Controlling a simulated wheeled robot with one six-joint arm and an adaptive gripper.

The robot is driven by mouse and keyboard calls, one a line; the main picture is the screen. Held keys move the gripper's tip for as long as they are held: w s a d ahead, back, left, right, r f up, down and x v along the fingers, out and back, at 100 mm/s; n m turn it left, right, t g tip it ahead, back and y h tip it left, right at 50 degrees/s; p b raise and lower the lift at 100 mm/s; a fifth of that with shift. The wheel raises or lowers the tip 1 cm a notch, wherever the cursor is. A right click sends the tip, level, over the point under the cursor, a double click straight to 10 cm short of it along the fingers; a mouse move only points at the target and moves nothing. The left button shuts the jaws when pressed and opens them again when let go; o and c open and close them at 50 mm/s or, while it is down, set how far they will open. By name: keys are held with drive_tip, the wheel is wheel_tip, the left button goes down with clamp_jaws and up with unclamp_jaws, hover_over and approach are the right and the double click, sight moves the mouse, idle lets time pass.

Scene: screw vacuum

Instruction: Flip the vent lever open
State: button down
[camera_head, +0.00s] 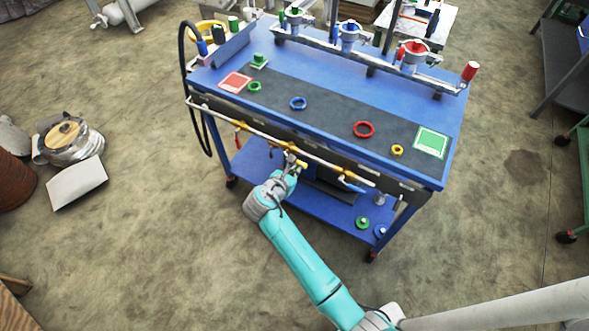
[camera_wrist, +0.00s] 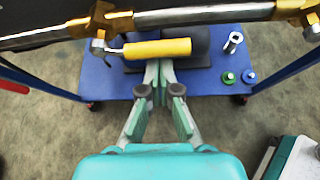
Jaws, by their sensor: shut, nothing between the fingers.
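A lever with a yellow handle (camera_wrist: 157,48) hangs from a brass valve fitting (camera_wrist: 110,18) on the metal pipe along the cart's front. The handle lies sideways, roughly parallel to the pipe, in the wrist view. No label marks it as the vent lever. My gripper (camera_wrist: 159,66) is shut and empty, its fingertips close to the handle's lower edge in the picture; whether they touch I cannot tell. In the head view my gripper (camera_head: 291,166) is at the middle of the front pipe (camera_head: 265,134), partly hiding the yellow lever.
A red-handled lever (camera_head: 237,139) is left on the same pipe, and a blue-handled lever (camera_head: 352,187) is right. The blue cart (camera_head: 330,84) carries rings and clamps on top. Its lower shelf (camera_head: 327,205) holds small green and blue parts.

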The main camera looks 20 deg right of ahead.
drive_tip(key=s+a+r, duration=0.2)
drive_tip(key=s+a, duration=0.3)
drive_tip(key=a, duration=0.2)
drive_tip(key=shift+s+a, duration=0.25)
drive_tip(key=shift+f, duration=0.15)
idle(0.5)
drive_tip(key=s+d+f+m+t+y, duration=0.15)
drive_tip(key=s+f+m+y, duration=0.25)
drive_tip(key=s, duration=0.6)
drive_tip(key=s+d+f+m+t+y, duration=0.1)
drive_tip(key=s+d+f+m+y, duration=0.2)
drive_tip(key=s, duration=0.8)
drive_tip(key=s+a+r+m+t+y, duration=0.1)
drive_tip(key=s+r+m+t, duration=0.3)
drive_tip(key=s+r+m, duration=1.3)
wheel_tip(320, 180, up, 5)
drive_tip(key=shift+s+a+f+m+t+y, duration=0.1)
drive_tip(key=shift+s+a+m+t+y, duration=0.25)
drive_tip(key=shift+s+y, duration=0.5)
drive_tip(key=shift+s, duration=0.1)
